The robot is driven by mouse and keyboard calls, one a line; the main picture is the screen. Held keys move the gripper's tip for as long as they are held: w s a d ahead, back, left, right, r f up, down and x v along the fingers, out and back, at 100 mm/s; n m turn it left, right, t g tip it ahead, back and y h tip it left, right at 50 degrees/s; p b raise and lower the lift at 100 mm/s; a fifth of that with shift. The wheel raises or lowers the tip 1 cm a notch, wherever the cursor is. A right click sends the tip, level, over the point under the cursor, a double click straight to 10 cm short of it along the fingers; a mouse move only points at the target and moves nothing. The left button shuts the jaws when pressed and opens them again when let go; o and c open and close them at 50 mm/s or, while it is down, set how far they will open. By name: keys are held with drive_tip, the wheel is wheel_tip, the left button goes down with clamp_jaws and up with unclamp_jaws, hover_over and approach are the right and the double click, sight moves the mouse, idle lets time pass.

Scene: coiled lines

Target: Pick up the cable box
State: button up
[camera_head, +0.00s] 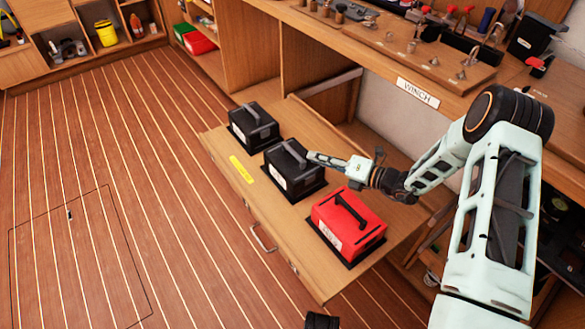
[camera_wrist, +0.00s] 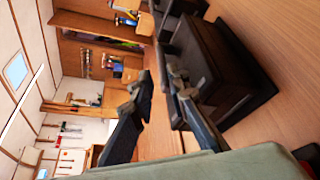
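Three lidded cases with top handles stand in a row on a pulled-out wooden drawer (camera_head: 237,190): a black box (camera_head: 254,125) at the far end, a middle black box (camera_head: 285,172), and a red box (camera_head: 345,222) nearest. Their white labels are too small to read, so I cannot tell which is the cable box. My gripper (camera_head: 318,159) is beside the top of the middle black box, near its handle. In the wrist view my gripper (camera_wrist: 158,80) has its two dark fingers apart, with a black box (camera_wrist: 222,75) close on the right. No box is visibly lifted.
A yellow label (camera_head: 242,169) lies on the drawer's front strip. The counter (camera_head: 400,60) above, with a "WINCH" sign (camera_head: 417,92) on its edge, overhangs behind the drawer. Open striped floor (camera_head: 110,150) lies to the left. Shelves with bins stand at the back.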

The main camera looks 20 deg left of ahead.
sight(297, 152)
drive_tip(key=b+x, duration=0.2)
drive_tip(key=x, duration=0.5)
drive_tip(key=shift+w+a+f, duration=0.1)
drive_tip(key=shift+a+f, duration=0.2)
drive_tip(key=shift+a, duration=0.15)
clamp_jaws()
drive_tip(key=shift+r, duration=0.15)
